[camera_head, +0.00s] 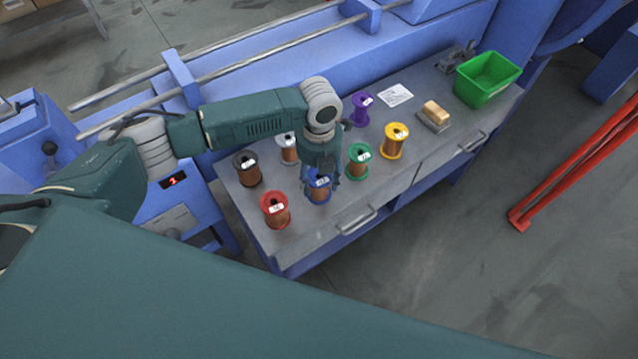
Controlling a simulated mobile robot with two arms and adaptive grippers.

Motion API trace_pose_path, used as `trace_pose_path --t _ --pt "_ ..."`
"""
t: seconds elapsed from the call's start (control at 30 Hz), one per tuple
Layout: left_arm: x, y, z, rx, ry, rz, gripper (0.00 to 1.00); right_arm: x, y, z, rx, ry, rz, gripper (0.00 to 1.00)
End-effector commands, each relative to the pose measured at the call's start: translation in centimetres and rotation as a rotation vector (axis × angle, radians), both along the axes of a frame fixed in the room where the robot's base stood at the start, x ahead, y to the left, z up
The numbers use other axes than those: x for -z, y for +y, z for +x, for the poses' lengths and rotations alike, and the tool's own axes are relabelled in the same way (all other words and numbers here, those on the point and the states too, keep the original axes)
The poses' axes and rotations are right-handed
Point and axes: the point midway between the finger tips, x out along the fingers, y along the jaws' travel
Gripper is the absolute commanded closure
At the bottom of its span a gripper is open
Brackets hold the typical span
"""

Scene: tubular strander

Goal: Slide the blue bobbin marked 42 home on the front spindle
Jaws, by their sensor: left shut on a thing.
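The blue bobbin (318,191), wound with copper wire, is upright at the workbench among the other bobbins. Its white label is too small to read. My left gripper (321,178) points down over it from above and is shut on it. The gripper's fingers partly cover its upper flange. I cannot tell whether the bobbin still touches the bench top. The front spindle cannot be made out in this view. My right gripper is not in view.
Red (275,211), black (247,170), white (288,149), green (359,158), yellow (395,141) and purple (360,110) bobbins stand close around on the grey workbench (330,225). A green bin (487,79) is at its far right. Red rails (575,170) stand beyond.

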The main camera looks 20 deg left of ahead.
Motion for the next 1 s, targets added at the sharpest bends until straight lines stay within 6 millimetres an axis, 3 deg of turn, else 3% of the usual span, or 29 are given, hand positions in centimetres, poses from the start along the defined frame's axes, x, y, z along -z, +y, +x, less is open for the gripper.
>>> trace_pose_path --t 0.37,0.57,0.77,1.0 --pt "-0.4 0.0 0.1 0.000 -0.002 -0.002 0.96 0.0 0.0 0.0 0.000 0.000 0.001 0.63" --pt "-2.0 0.0 0.2 0.001 -0.004 -0.002 0.96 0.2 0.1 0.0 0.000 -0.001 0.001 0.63" --pt "-5.5 -0.1 0.2 0.001 -0.006 -0.002 0.96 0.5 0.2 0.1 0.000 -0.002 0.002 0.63" --pt "-11.3 0.0 0.3 0.000 -0.008 -0.003 0.96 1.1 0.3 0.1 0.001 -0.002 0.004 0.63"
